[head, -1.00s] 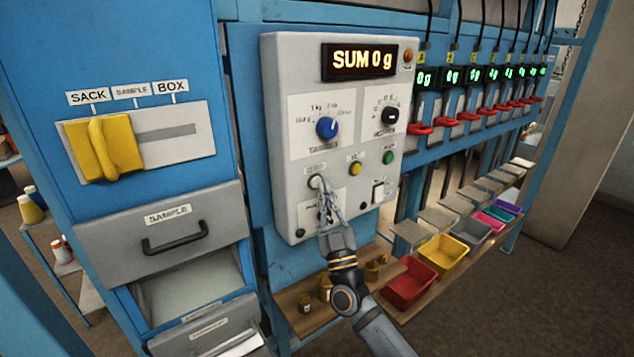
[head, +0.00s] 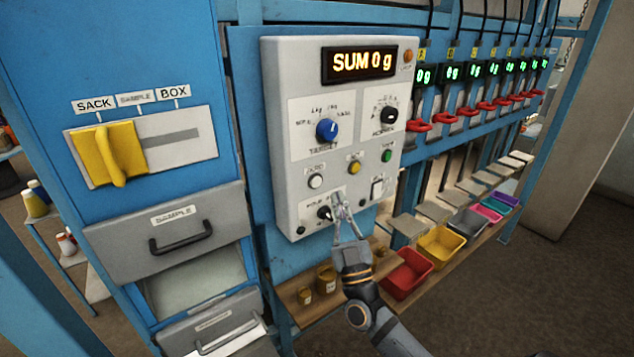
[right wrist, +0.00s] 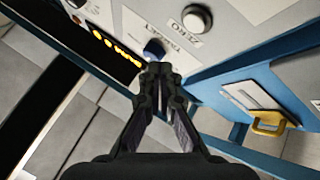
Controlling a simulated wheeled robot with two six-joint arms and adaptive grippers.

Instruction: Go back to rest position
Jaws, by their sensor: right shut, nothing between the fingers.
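My right gripper (head: 340,205) is shut and empty in front of the lower part of the grey control panel (head: 285,130). It also shows in the right wrist view (right wrist: 160,72), its fingertips together, with the panel behind. In the head view, the white button (head: 315,181) is uncovered, up and left of the fingertips. A black knob (head: 324,213) sits just left of the fingers. I cannot tell whether the fingers touch the panel. The panel display (head: 360,64) reads "SUM 0 g". My left gripper is not in view.
A blue cabinet with a yellow lever (head: 112,153) and a grey sample drawer (head: 165,235) stands at left. Weights (head: 326,279) sit on a wooden shelf below the panel. Coloured bins (head: 407,274) line the right side. Open floor (head: 540,290) lies at lower right.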

